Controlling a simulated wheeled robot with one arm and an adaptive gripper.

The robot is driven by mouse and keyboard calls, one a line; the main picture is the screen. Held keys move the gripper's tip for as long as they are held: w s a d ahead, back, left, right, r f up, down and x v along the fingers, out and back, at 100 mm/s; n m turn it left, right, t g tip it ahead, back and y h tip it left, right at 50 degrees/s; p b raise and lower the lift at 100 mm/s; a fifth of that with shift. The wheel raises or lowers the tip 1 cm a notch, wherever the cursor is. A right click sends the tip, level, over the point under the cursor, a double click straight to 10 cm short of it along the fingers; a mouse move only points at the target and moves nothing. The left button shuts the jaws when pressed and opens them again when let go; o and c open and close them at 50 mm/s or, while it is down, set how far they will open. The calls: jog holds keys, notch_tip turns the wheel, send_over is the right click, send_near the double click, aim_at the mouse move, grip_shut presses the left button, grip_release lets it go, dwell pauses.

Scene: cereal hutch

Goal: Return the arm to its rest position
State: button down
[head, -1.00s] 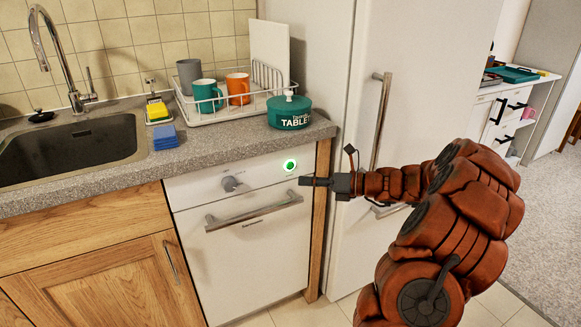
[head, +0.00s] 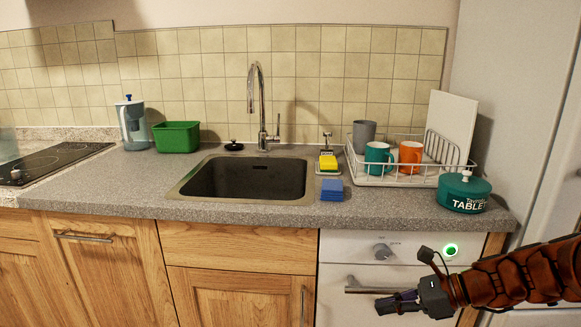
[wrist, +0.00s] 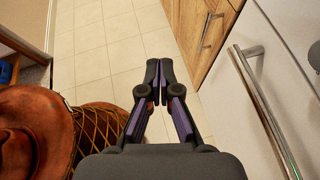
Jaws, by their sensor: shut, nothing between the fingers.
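My gripper (head: 383,305) is at the lower right of the head view, in front of the white dishwasher (head: 352,252), whose bar handle (head: 362,289) is partly behind it. A round green light (head: 450,250) glows on the dishwasher panel, just above the gripper's wrist. The wrist view shows the gripper (wrist: 160,62) with its fingertips together and nothing between them. Below the fingers is tiled floor. The dishwasher door is shut.
The counter holds a sink (head: 248,178), a blue sponge (head: 332,190), a dish rack (head: 385,180) with mugs, a teal tablet tub (head: 463,192), a green bin (head: 177,136) and a water jug (head: 132,122). Wooden cabinets (wrist: 205,30) and a white front (wrist: 265,70) stand right of the gripper.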

jog(key=s+a+f+n+g+h, duration=0.1)
jog(key=s+a+n+g+h, duration=0.15)
jog(key=s+a+n, duration=0.35)
jog(key=s+a+f+n+g+h, duration=0.25)
jog(key=s+n, duration=0.25)
jog(key=s, duration=0.3)
jog(key=s+d+n+g+h, duration=0.1)
jog(key=s+d+n+h, duration=0.5)
jog(key=s+n, duration=0.55)
notch_tip(320, 180, up, 23)
jog(key=s+p, duration=0.2)
jog(key=p, duration=2)
jog(key=shift+s+d+t+h, duration=0.2)
jog(key=shift+s+t+h, duration=0.05)
jog(key=shift+t+h, duration=0.05)
